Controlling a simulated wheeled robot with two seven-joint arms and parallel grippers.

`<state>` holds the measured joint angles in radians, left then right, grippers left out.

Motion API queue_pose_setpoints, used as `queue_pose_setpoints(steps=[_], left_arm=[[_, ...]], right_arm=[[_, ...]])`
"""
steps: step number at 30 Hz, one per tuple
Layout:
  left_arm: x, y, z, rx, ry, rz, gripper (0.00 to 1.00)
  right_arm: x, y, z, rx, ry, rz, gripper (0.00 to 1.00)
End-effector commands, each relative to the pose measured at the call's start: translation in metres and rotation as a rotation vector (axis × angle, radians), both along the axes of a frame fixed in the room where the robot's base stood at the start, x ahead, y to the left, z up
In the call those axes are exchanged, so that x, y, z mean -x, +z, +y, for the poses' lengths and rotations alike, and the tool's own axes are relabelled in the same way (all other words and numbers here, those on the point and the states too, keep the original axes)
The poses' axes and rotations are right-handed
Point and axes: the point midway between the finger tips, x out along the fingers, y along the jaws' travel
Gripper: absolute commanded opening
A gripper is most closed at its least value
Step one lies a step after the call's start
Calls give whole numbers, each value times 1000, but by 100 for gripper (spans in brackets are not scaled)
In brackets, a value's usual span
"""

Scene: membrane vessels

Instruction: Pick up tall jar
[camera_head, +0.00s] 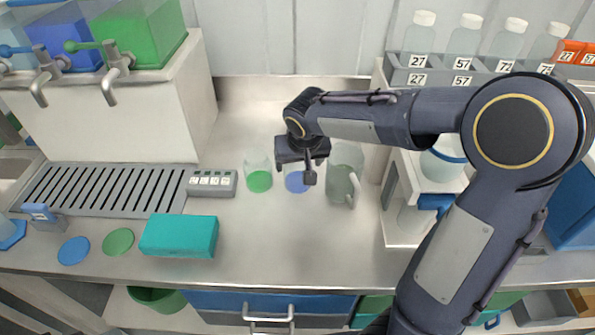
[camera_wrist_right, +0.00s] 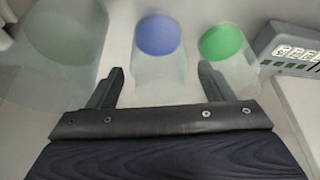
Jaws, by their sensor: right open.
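Three clear vessels stand in a row on the steel counter. One clear jar has a green disc (camera_head: 259,181), one has a blue disc (camera_head: 295,183), and a larger clear jug with a handle (camera_head: 344,178) stands to their right. I cannot tell for sure which one is the tall jar. My right gripper (camera_head: 304,172) is over the blue-disc jar and partly hides it. In the right wrist view its open fingers (camera_wrist_right: 161,72) point toward the blue-disc jar (camera_wrist_right: 160,68), with nothing held. The green-disc jar (camera_wrist_right: 228,58) is right, the jug (camera_wrist_right: 55,55) left. My left gripper is out of view.
A small grey device with number displays (camera_head: 211,183) sits left of the jars. A teal box (camera_head: 178,237) and loose blue (camera_head: 74,251) and green (camera_head: 118,242) discs lie in front. A bottle rack (camera_head: 402,74) stands at back right. The counter in front of the jars is clear.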

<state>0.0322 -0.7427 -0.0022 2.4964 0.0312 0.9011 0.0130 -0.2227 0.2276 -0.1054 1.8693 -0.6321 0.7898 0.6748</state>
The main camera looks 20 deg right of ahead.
Motion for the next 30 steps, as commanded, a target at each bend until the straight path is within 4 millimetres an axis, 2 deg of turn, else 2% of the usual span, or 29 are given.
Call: queue_pose_setpoints(steps=[5,13,22,30], left_arm=[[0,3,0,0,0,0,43],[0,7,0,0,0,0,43],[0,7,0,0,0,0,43],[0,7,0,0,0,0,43]], right_arm=[[-7,-12,-2,0,-1,3,75],[-25,-44,-7,-1,-2,2,75],[-27,-49,-7,-1,-1,-1,75],[-27,-48,-7,-1,-1,-1,39]])
